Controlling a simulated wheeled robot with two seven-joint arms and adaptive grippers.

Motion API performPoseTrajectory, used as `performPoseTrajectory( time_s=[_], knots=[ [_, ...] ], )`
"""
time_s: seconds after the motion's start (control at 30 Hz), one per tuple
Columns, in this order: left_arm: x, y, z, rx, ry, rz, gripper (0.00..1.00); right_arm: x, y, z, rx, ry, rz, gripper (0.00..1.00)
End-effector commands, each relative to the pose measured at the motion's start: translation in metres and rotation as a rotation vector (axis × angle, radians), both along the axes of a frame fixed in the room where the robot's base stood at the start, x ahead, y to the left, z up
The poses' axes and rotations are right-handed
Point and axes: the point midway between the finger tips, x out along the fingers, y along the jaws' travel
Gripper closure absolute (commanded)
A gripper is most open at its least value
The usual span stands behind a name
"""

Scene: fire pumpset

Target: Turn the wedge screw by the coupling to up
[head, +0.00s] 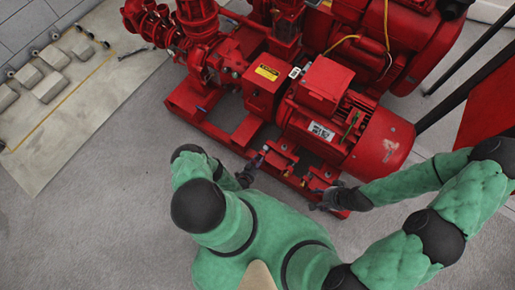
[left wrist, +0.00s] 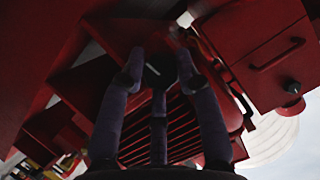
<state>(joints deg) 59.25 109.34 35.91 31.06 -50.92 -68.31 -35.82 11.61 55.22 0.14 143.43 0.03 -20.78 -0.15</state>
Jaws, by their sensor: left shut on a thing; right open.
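My left gripper (head: 253,166) is at the front rail of the red pump base, below the red coupling guard (head: 263,97) with its yellow label. In the left wrist view its purple fingers (left wrist: 160,75) are closed around a dark, blunt-ended piece (left wrist: 158,70), which appears to be the wedge screw. The fingers and poor light hide most of it, and I cannot tell which way it points. My right gripper (head: 323,197) is open at the base's front right corner, below the red motor (head: 345,130).
The red pumpset base (head: 190,108) runs diagonally across the view, with pipework (head: 200,50) at upper left. Grey blocks (head: 50,88) lie on a pale mat (head: 75,110) at far left. A dark post (head: 465,85) and red panel (head: 490,110) stand at right. Grey floor (head: 90,220) at lower left is clear.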

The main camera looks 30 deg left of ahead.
Motion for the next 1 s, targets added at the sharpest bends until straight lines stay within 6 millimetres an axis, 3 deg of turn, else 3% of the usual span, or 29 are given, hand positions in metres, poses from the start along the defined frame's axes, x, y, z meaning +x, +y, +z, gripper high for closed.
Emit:
performPoseTrajectory(
  time_s=[0.33,0.37,0.4,0.43,1.0],
  knots=[
    [-0.003,0.004,-0.004,-0.001,0.013,0.013,1.00,0.000,0.000,-0.001,0.000,0.000,0.000,0.45],
    [-0.003,0.004,-0.004,-0.001,0.013,0.013,0.61,0.000,0.000,-0.001,0.000,0.000,0.000,0.45],
    [-0.003,0.004,-0.004,-0.001,0.013,0.013,0.50,0.000,0.000,-0.001,0.000,0.000,0.000,0.45],
    [-0.003,0.004,-0.004,0.000,0.013,0.012,0.45,0.000,0.000,-0.001,0.000,0.000,0.000,0.45],
    [0.000,0.002,0.011,0.000,0.005,0.005,0.45,0.000,0.000,0.000,0.000,0.000,0.000,0.45]
  ],
)
